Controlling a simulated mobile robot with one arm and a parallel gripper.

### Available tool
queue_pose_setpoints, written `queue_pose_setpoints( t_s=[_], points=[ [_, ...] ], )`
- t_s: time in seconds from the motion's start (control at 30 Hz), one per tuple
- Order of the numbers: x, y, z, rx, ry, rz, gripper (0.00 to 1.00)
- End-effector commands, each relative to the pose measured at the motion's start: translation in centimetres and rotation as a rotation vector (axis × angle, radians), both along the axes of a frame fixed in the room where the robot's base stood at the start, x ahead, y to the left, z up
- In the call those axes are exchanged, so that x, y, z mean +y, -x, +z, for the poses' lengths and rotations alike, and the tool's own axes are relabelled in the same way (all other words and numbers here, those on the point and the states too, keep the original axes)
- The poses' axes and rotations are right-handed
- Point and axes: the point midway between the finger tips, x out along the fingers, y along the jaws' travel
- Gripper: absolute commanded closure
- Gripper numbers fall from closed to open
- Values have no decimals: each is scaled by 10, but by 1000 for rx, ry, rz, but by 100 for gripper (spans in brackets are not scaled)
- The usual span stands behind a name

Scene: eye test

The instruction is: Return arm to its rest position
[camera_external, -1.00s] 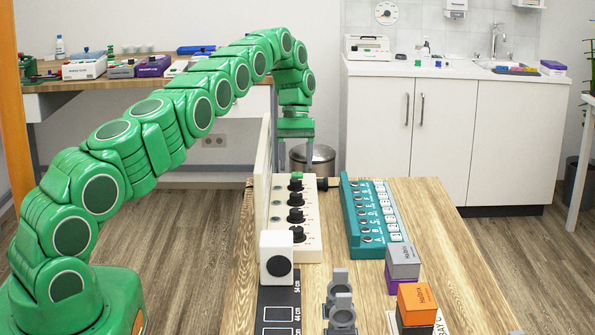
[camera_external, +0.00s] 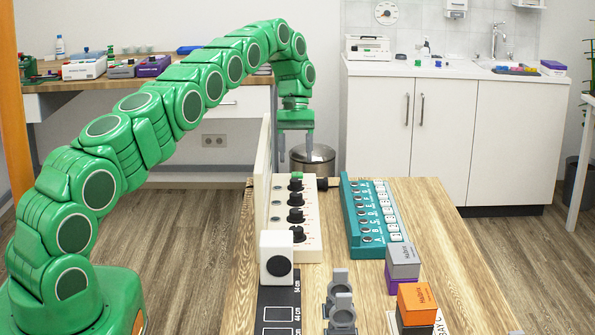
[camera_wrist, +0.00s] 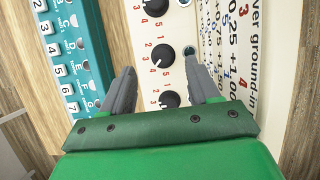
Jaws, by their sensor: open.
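My green arm reaches from its base at the lower left, over the table, and bends down at its end. My gripper (camera_external: 296,150) points down above the far end of the cream knob panel (camera_external: 309,226), with a gap below the fingers. The fingers are apart and nothing is between them. In the wrist view, my gripper (camera_wrist: 159,70) shows two grey fingers spread over the panel, with black knobs (camera_wrist: 161,56) below and between them.
An upright board (camera_external: 262,190) stands along the panel's left side. A teal lettered rack (camera_external: 361,222) lies to the right. A white block (camera_external: 277,246), grey box (camera_external: 404,258), orange box (camera_external: 417,300) and grey holders (camera_external: 341,300) stand nearer. The wooden table (camera_external: 470,270) is bare at right.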

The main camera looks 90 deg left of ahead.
Motion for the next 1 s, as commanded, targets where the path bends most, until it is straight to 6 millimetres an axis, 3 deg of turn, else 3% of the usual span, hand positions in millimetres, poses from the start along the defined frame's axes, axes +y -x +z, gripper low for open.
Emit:
queue_pose_setpoints(
  t_s=[0.27, 0.43, 0.77, 1.0],
  points=[
    [-1, -1, 1, -1, 0, -2, 39],
    [-17, -13, 12, -8, 1, -37, 39],
    [-89, -57, 63, -45, -12, -191, 39],
    [-151, -78, 94, -63, -15, -312, 39]
  ],
)
